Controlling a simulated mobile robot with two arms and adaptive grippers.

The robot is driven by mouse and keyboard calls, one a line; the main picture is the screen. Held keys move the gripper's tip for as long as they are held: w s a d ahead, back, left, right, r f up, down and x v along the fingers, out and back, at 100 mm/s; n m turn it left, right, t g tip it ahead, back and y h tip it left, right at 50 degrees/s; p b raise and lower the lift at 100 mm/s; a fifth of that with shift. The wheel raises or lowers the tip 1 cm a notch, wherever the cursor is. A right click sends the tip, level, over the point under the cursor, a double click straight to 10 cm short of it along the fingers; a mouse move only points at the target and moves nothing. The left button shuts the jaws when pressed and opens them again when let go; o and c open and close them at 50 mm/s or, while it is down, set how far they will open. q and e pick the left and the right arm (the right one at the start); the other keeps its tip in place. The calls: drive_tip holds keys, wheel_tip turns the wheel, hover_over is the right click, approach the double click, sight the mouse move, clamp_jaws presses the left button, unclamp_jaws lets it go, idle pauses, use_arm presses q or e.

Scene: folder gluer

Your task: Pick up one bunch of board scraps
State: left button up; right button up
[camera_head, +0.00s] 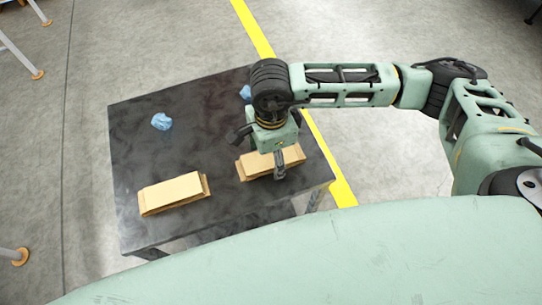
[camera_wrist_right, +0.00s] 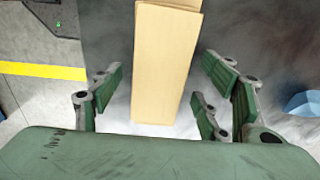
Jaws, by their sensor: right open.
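Two tan bunches of board scraps lie on the black table (camera_head: 130,170). The left bunch (camera_head: 173,194) is in full view in the head view. The right bunch (camera_head: 256,166) is partly covered by my right gripper (camera_head: 262,150), which hangs over it. In the right wrist view a tan bunch (camera_wrist_right: 165,60) lies between and beyond the open fingers of my right gripper (camera_wrist_right: 155,105). There is a gap on each side of it, and the gripper holds nothing. My left gripper is not in view.
A crumpled blue piece (camera_head: 161,121) lies at the table's back left. Another blue piece (camera_head: 246,92) is partly behind my right arm; a blue piece also shows in the wrist view (camera_wrist_right: 305,104). A yellow floor line (camera_head: 318,140) runs past the table. The table's middle left is bare.

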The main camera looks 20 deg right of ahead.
drive_tip(key=shift+c, duration=0.4)
drive_tip(key=c, duration=0.8)
drive_tip(key=shift+c, duration=1.1)
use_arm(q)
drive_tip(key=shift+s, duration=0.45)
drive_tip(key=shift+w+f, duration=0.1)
use_arm(e)
drive_tip(key=shift+r, duration=0.1)
